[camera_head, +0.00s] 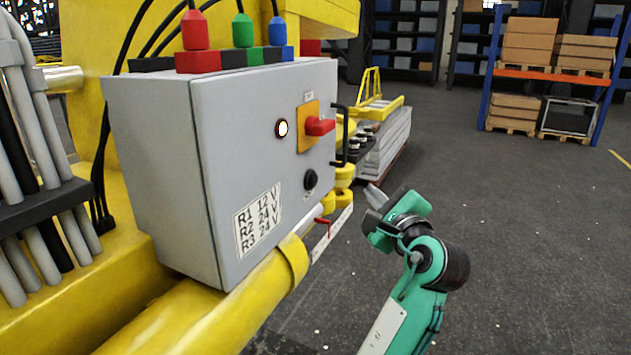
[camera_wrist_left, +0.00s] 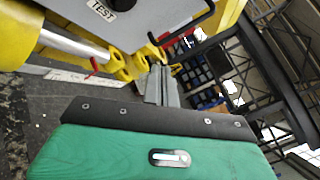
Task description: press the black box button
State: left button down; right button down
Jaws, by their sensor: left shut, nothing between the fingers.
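The grey control box (camera_head: 160,150) is fixed to the yellow machine on the left. Its front face carries a round black button (camera_head: 310,179), low near the right edge. In the left wrist view, part of the black button (camera_wrist_left: 122,3) shows at the top edge beside a TEST label. My left gripper (camera_head: 374,196) is shut and empty, to the right of the box and slightly below the button's height in the picture. It is apart from the button. Its fingers (camera_wrist_left: 160,86) also show in the left wrist view. My right gripper is not in view.
A yellow tube (camera_head: 250,300) runs below the box. Open floor lies to the right.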

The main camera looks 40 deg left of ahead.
aim_at(312, 180)
pick_arm(q)
jog(key=s+a, duration=0.2)
jog(key=a, duration=0.6)
jog(key=shift+a+b, duration=0.3)
jog(key=shift+b, duration=0.1)
dwell(1.7)
jog(key=shift+s+a+p, duration=0.15)
jog(key=shift+a+p, duration=0.25)
jog(key=shift+p, duration=0.15)
